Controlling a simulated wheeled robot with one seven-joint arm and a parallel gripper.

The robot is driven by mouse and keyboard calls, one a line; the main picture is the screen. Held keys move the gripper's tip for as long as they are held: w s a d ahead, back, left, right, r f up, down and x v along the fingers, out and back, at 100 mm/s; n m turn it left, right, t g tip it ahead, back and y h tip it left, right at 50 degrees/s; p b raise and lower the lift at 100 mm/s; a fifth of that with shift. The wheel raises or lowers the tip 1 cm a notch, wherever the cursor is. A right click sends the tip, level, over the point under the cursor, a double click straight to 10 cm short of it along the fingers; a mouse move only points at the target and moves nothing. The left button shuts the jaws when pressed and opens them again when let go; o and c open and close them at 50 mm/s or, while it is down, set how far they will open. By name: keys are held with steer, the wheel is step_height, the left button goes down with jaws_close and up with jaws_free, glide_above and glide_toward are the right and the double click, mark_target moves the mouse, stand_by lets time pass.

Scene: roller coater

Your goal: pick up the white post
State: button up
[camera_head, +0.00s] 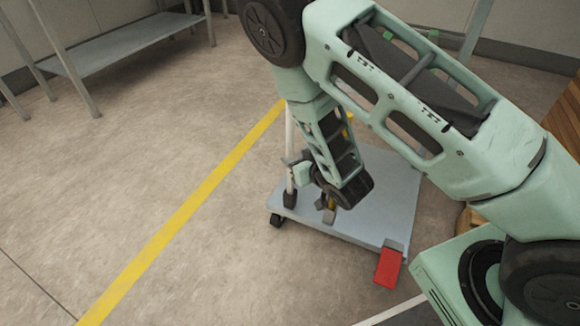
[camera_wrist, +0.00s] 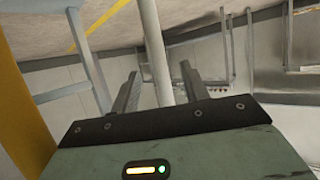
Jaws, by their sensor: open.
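The white post (camera_head: 290,150) stands upright at the left edge of a low grey cart in the head view, with a dark foot at its base. My arm hides part of it. In the wrist view the white post (camera_wrist: 155,45) runs between the two fingers of my gripper (camera_wrist: 158,75), with a gap on either side. My gripper is open and empty. How deep the post sits between the fingers is hard to tell.
The cart's flat deck (camera_head: 385,190) has a red pedal (camera_head: 389,267) at its front corner. A yellow post (camera_wrist: 25,115) stands close on the left in the wrist view. A grey shelf table (camera_head: 125,45) is at the back left. The floor left of the cart is clear.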

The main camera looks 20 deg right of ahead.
mark_target(287, 150)
steer(key=b+x, duration=0.3)
steer(key=x, duration=0.3)
steer(key=shift+w, duration=0.15)
steer(key=shift+r, duration=0.1)
jaws_close()
